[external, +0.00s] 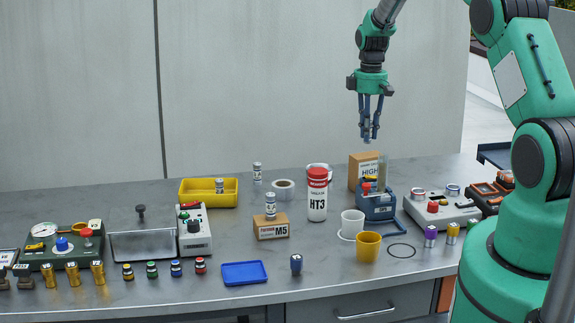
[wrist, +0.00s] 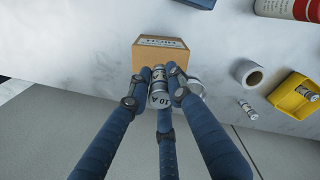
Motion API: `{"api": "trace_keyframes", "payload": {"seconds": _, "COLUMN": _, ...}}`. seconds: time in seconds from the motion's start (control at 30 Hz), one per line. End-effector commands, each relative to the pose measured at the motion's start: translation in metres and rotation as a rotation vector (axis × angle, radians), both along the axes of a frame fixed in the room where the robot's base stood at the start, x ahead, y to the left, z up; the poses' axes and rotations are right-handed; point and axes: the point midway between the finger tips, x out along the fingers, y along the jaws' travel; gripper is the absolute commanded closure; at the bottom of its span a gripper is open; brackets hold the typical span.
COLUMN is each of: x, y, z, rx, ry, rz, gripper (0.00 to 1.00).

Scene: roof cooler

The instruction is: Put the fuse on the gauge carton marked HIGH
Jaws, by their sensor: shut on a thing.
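My gripper (external: 370,138) hangs above the brown gauge carton marked HIGH (external: 357,176) at the back right of the bench. In the wrist view, the fingers of my gripper (wrist: 159,85) are closed around a silvery fuse (wrist: 158,100) marked 10 A. The fuse cannot be made out clearly in the external view. In the wrist view the HIGH carton (wrist: 178,58) lies just beyond the fuse, its label upside down. In the external view the fingertips are a little above the carton top, with a gap between. The carton is partly hidden by a blue device.
The blue device (external: 378,207) stands in front of the carton, and the HT3 canister (external: 317,200) to its left. Another carton marked M5 (external: 263,229) bears a fuse (external: 270,204). A tape roll (external: 283,187) lies behind.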

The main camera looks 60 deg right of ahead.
Motion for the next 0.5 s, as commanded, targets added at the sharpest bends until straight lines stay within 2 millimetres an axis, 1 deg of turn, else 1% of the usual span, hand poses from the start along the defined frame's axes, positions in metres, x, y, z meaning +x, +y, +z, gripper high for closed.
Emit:
{"api": "trace_keyframes", "payload": {"seconds": 0.3, "x": 0.000, "y": 0.000, "z": -0.032, "rx": 0.002, "ry": 0.001, "rz": 0.000, "gripper": 1.00}}
{"api": "trace_keyframes", "payload": {"seconds": 0.5, "x": 0.000, "y": 0.000, "z": -0.035, "rx": -0.001, "ry": 0.000, "rz": 0.000, "gripper": 1.00}}
